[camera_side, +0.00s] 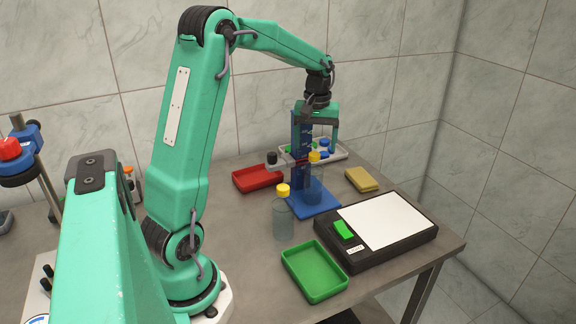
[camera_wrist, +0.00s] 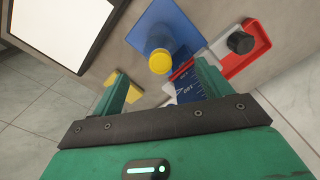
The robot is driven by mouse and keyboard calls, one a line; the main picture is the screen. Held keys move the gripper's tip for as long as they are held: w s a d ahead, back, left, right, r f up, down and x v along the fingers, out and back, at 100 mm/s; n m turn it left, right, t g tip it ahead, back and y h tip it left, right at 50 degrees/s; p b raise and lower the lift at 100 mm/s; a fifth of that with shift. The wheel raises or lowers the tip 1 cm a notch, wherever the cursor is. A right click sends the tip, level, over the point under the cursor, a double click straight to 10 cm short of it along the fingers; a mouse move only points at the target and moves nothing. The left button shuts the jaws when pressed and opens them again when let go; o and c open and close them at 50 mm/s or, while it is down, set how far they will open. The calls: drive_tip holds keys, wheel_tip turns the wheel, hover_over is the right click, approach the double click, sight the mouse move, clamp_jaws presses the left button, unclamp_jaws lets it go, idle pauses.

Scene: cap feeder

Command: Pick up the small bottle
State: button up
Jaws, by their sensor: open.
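A clear bottle with a yellow cap (camera_side: 314,157) stands upright on a blue base plate (camera_side: 322,209), beside a blue upright column with a scale (camera_side: 300,133). The wrist view shows this cap (camera_wrist: 159,62) from above, between and beyond my fingertips. A second clear bottle with a yellow cap (camera_side: 284,220) stands on the table in front of the plate. I cannot tell surely which bottle is the small one. My gripper (camera_side: 319,140) points down, open and empty, above the bottle on the plate; it also shows in the wrist view (camera_wrist: 163,82). The column partly hides one finger.
A green tray (camera_side: 314,272) is in front.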

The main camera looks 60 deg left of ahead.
sight(316, 154)
drive_tip(key=shift+f, duration=3.95)
clamp_jaws()
drive_tip(key=shift+a+r, duration=0.1)
drive_tip(key=shift+r, duration=0.05)
drive_tip(key=shift+r, duration=0.55)
drive_tip(key=r, duration=0.3)
drive_tip(key=shift+d+r, duration=0.15)
drive_tip(key=shift+d, duration=0.15)
drive_tip(key=d+r, duration=0.6)
drive_tip(key=d, duration=0.5)
drive_tip(key=shift+s+r, duration=0.2)
drive_tip(key=shift+s, duration=0.1)
